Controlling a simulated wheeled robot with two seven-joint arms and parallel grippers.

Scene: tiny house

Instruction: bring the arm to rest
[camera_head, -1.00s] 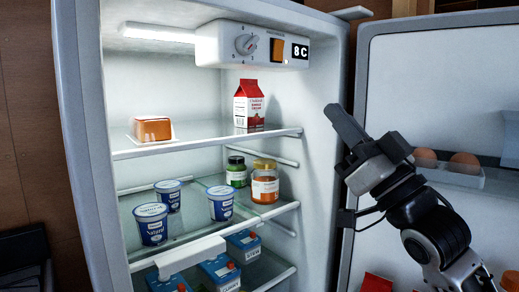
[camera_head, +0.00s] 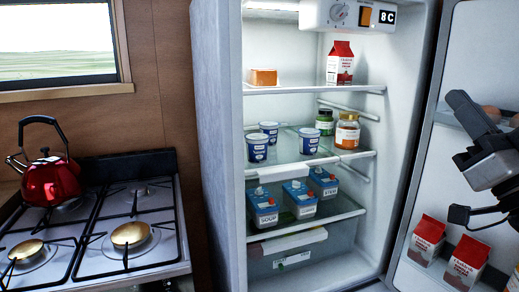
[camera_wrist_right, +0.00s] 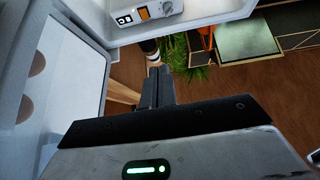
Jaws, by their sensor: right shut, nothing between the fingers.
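My right gripper (camera_head: 472,110) is at the right edge of the head view, in front of the open fridge door (camera_head: 437,150). Its fingers are together with nothing between them. In the right wrist view the closed fingers (camera_wrist_right: 158,85) point away from the camera, with the door's egg shelf at the left. The rest of my right arm is cut off by the picture edge. My left gripper does not show.
The open fridge (camera_head: 216,130) holds a red carton (camera_head: 340,63), yogurt cups (camera_head: 257,148), jars (camera_head: 347,131) and blue boxes (camera_head: 262,208). Red cartons (camera_head: 428,240) stand in the door. A stove (camera_head: 95,235) with a red kettle (camera_head: 49,180) is at the left.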

